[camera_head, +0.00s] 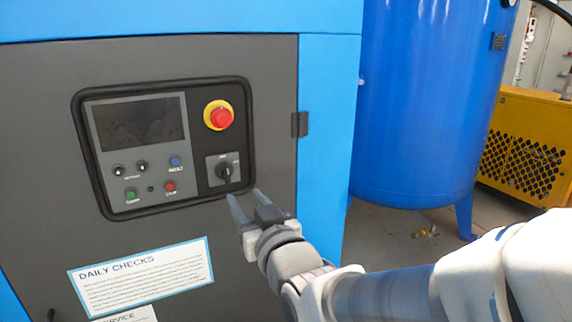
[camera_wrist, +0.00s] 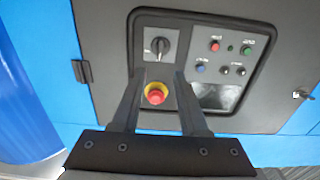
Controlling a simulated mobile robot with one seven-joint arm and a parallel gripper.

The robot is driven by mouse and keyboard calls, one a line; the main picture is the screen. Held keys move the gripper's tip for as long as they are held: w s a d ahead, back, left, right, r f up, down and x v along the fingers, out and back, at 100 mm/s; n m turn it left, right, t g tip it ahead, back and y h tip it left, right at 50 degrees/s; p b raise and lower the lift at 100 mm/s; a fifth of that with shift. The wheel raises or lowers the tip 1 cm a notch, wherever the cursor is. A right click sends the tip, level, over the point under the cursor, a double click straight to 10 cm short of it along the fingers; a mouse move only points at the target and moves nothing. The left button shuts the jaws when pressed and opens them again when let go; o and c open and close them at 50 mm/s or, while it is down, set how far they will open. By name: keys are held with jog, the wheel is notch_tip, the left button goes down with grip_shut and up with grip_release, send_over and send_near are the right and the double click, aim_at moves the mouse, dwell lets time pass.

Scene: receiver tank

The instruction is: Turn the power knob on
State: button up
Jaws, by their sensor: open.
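The power knob (camera_head: 224,171) is a black rotary switch on a grey square plate, below the red emergency button on the control panel. It also shows in the wrist view (camera_wrist: 159,47), upside down relative to the head view. My gripper (camera_head: 248,200) is open and empty, just below and to the right of the knob in the head view. In the wrist view my gripper's two dark fingers (camera_wrist: 158,78) point toward the panel, with the knob beyond the gap between their tips. The fingers look apart from the knob; the exact distance is hard to tell.
The red emergency button (camera_head: 219,115) sits close to the knob on its yellow base. The panel also has a dark screen (camera_head: 126,124) and several small buttons. A door hinge (camera_head: 299,124) is to the right. A blue tank (camera_head: 422,100) stands beyond the cabinet.

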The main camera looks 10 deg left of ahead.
aim_at(228, 175)
jog(key=p, duration=0.2)
jog(key=w+p, duration=0.1)
jog(key=p, duration=0.1)
jog(key=shift+w+a+r+p, duration=0.1)
jog(key=shift+a+r+p, duration=0.15)
jog(key=shift+a+p, duration=0.1)
jog(key=p, duration=0.3)
jog(key=shift+w+a+p, duration=0.15)
jog(key=shift+w+p, duration=0.05)
jog(key=shift+p, duration=0.1)
jog(key=shift+f+p+x, duration=0.1)
jog(key=shift+p+x, duration=1.5)
jog(key=shift+x, duration=0.6)
jog(key=shift+f+p+x, duration=0.15)
jog(key=shift+p+x, duration=1.4)
jog(key=shift+x, duration=0.6)
grip_shut()
